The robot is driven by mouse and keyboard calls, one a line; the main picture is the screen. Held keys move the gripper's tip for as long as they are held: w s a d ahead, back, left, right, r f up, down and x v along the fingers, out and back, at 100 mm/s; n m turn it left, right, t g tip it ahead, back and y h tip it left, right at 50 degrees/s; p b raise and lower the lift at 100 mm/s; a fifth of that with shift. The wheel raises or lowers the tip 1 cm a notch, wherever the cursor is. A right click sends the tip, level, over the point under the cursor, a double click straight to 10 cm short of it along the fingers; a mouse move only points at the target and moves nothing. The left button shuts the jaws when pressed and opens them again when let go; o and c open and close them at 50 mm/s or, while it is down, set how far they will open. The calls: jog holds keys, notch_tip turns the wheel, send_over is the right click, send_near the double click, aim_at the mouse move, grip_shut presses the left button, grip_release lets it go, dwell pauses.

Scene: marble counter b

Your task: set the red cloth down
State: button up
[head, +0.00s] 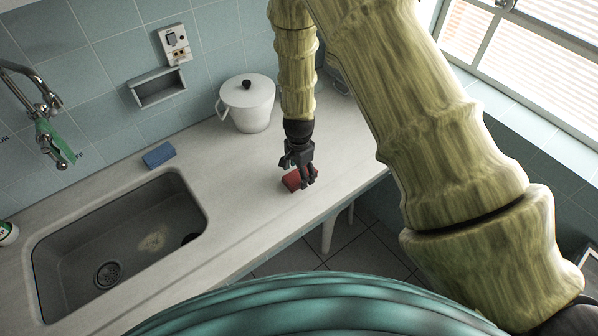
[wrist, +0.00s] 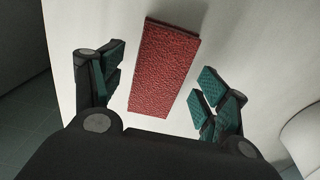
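The red cloth (head: 291,181) is a folded, textured rectangular block. It appears to lie on the pale counter, near its front edge. My gripper (head: 304,178) is low over it, pointing down, and hides part of it in the head view. In the wrist view the cloth (wrist: 165,68) lies between the two fingers of my gripper (wrist: 158,82). The fingers are spread, with a visible gap on each side of the cloth. Neither finger appears to touch it.
A white lidded pot (head: 248,103) stands on the counter (head: 240,170) behind and left of my gripper. A blue sponge (head: 158,155) lies behind the sink (head: 120,245). The counter between sink and cloth is clear. Windows are at the right.

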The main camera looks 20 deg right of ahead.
jog(key=shift+r, duration=0.2)
notch_tip(320, 180, up, 12)
jog(key=b, duration=0.4)
jog(key=shift+b, duration=0.3)
jog(key=shift+f, duration=0.1)
jog(key=shift+d, duration=0.1)
dwell(0.5)
